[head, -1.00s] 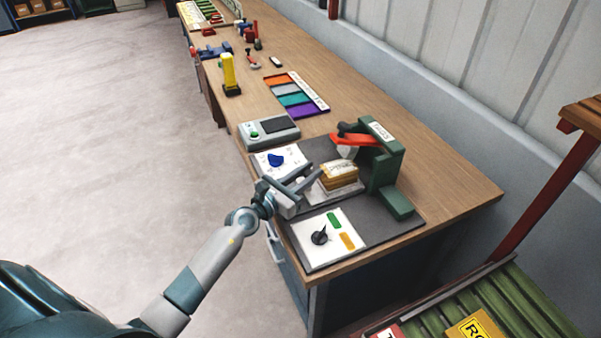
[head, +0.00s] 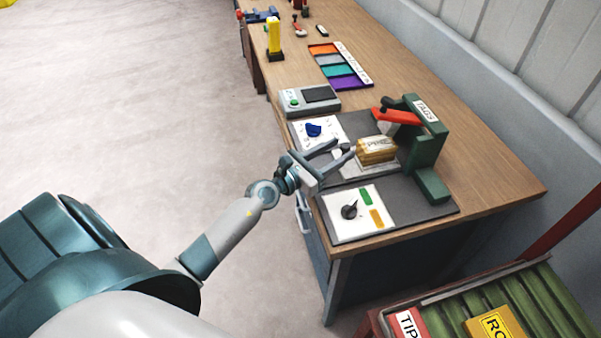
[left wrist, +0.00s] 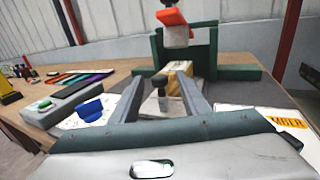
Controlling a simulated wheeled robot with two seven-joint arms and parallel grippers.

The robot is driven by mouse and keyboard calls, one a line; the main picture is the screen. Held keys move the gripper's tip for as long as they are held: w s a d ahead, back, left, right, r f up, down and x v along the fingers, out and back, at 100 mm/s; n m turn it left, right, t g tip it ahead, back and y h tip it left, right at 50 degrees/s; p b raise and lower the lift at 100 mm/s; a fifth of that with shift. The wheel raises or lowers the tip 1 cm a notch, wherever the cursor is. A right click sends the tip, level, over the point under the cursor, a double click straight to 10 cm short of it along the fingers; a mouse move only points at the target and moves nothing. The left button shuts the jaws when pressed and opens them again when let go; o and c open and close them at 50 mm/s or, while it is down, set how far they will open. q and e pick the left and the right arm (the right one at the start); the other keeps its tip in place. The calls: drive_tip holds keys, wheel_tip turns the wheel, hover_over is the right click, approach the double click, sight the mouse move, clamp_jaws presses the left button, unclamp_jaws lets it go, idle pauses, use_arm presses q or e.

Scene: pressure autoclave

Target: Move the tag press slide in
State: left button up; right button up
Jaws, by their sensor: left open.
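The tag press is a green frame (head: 432,150) with a red lever (head: 396,116) and a label reading "TAGS". Its slide (head: 372,168), a pale plate with a yellow-brown block (head: 376,151) on it, sticks out on the left of the frame. My left gripper (head: 343,148) is open just left of the block, its fingers pointing toward the press. In the left wrist view, a small knob or post (left wrist: 160,84) shows between the open fingers, with the block behind it. I cannot tell whether the fingers touch anything. My right gripper is not in view.
A white panel with a blue knob (head: 314,131) and one with a black knob (head: 349,210) flank the slide. A grey box (head: 309,100), a coloured tray (head: 341,68) and a yellow post (head: 274,36) stand farther back. A green slatted rack (head: 525,300) is at lower right.

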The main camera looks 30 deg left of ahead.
use_arm(q)
drive_tip(key=b+v, duration=0.3)
drive_tip(key=v, duration=1)
drive_tip(key=shift+s, duration=0.1)
